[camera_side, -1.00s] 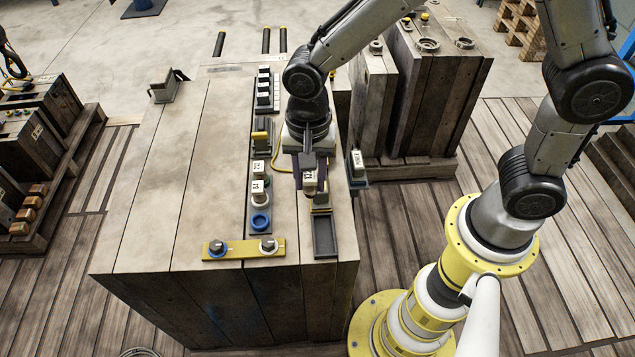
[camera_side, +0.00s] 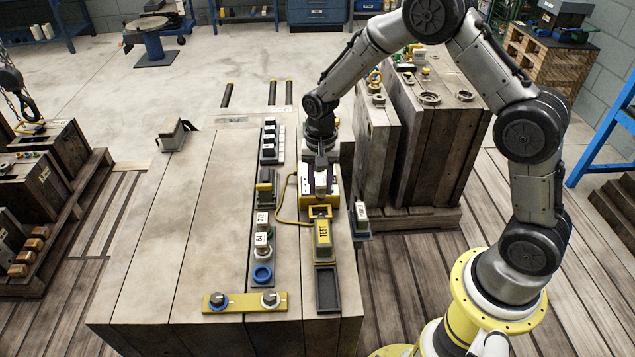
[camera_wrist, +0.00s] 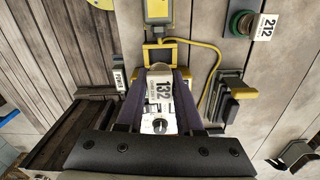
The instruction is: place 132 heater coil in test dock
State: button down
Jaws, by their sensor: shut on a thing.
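The 132 heater coil is a pale cylinder with a white "132" label (camera_wrist: 157,90) in the wrist view. My gripper (camera_side: 320,186) is shut on it, a dark finger on each side. In the side view the fingers partly hide it. The test dock shows as a square yellow frame (camera_side: 320,212) with a yellow block labelled TEST (camera_side: 323,234) in front of it. In the wrist view the frame (camera_wrist: 160,55) lies just beyond the coil. A white panel with a black knob (camera_wrist: 158,125) lies by the fingers. Whether the coil touches anything below is unclear.
A coil labelled 212 (camera_wrist: 264,25) stands in a rack left of the dock in the side view, near a blue ring (camera_side: 262,274). A POWER block (camera_side: 360,213) stands at the right edge. A yellow cable (camera_wrist: 213,65) loops beside the dock.

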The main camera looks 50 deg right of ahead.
aim_at(320, 197)
jog(key=shift+f, duration=2.05)
jog(key=shift+f, duration=0.9)
dwell(0.6)
jog(key=shift+c, duration=2.4)
grip_release()
jog(key=shift+o, duration=0.2)
jog(key=o, duration=0.4)
jog(key=shift+c, duration=0.2)
jog(key=shift+r, duration=3.8)
